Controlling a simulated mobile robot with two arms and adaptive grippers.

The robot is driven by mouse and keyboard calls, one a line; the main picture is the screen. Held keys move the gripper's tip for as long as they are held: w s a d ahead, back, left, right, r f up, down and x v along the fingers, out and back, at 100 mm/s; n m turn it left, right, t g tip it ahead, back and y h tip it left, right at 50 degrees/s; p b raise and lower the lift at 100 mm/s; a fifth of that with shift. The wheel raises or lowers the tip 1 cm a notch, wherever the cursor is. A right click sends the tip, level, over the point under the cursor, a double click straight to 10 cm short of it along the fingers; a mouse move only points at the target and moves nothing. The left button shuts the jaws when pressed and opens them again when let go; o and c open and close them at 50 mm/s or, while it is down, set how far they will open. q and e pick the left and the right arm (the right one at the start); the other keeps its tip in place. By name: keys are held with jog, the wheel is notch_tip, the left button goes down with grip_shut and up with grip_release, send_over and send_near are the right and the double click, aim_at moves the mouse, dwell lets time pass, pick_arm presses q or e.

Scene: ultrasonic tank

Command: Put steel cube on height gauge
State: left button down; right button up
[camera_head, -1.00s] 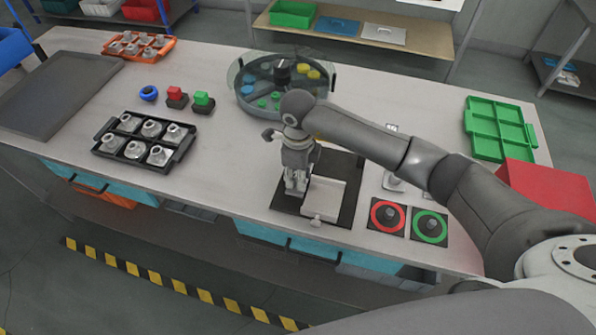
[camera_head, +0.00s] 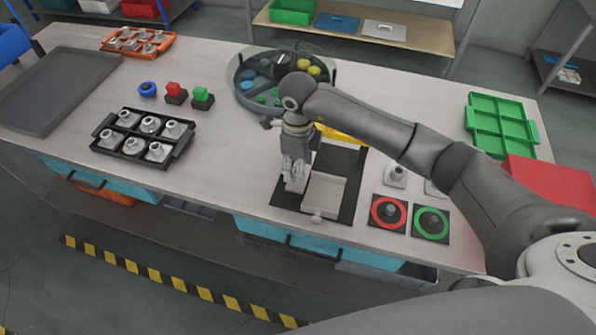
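The finger gap is too small to read. I cannot make out a steel cube elsewhere. No height gauge can be identified for certain; part of the mat area is behind my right arm. My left gripper is not in view.
A round tank (camera_head: 243,97) with coloured pieces stands behind the gripper. A black tray of metal fittings (camera_head: 184,151) is at left.

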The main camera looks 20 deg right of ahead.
notch_tip(320, 180, up, 10)
jog(key=b, duration=0.2)
jog(key=shift+f+b, duration=0.25)
jog(key=shift+b, duration=0.15)
